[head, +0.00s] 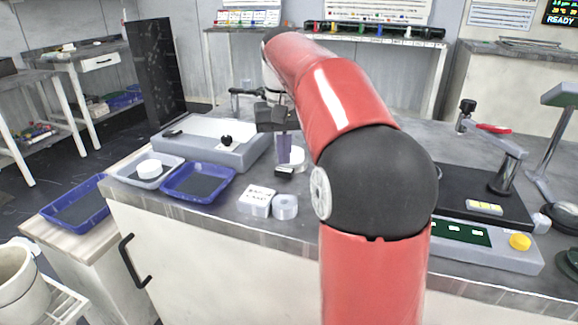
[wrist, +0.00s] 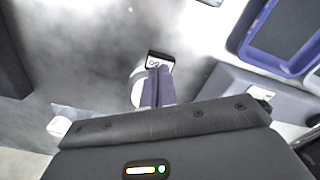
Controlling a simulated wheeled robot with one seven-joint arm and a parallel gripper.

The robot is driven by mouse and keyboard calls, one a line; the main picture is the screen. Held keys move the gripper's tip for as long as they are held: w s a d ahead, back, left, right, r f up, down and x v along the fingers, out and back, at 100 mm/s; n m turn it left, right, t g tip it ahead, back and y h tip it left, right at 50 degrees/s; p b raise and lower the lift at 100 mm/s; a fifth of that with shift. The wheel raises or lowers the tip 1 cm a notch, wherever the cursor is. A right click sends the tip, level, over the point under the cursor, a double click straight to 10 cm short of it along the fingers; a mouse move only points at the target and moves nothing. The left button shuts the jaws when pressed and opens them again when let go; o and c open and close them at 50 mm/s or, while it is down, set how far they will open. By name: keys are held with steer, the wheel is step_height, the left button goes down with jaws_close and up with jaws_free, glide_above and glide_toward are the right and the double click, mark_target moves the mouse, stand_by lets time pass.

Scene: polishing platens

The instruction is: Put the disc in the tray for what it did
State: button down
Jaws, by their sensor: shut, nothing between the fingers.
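My gripper (head: 284,160) points down over the worktop, its purple fingers shut with nothing between them; they also show in the wrist view (wrist: 158,88). A small black block (head: 284,173) with a marked white face (wrist: 160,60) is close to the fingertips; I cannot tell whether they touch. A white round thing (head: 297,155) stands behind the fingers and is partly hidden by them. A white disc (head: 149,168) lies in a pale grey tray (head: 124,173). A blue tray (head: 198,184) beside it looks empty. Another blue tray (head: 75,205) is at the far left, lower down.
A grey machine (head: 210,145) with a black knob stands behind the trays. A lettered white block (head: 256,199) and a pale roll (head: 285,206) sit near the front edge. A dark platform with a lever (head: 490,130) is at right. My arm hides the middle of the bench.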

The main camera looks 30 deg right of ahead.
steer(key=shift+f+b, duration=0.45)
steer(key=shift+f, duration=0.35)
step_height(320, 180, up, 6)
steer(key=p, duration=0.5)
steer(key=shift+p, duration=0.3)
stand_by(0.4)
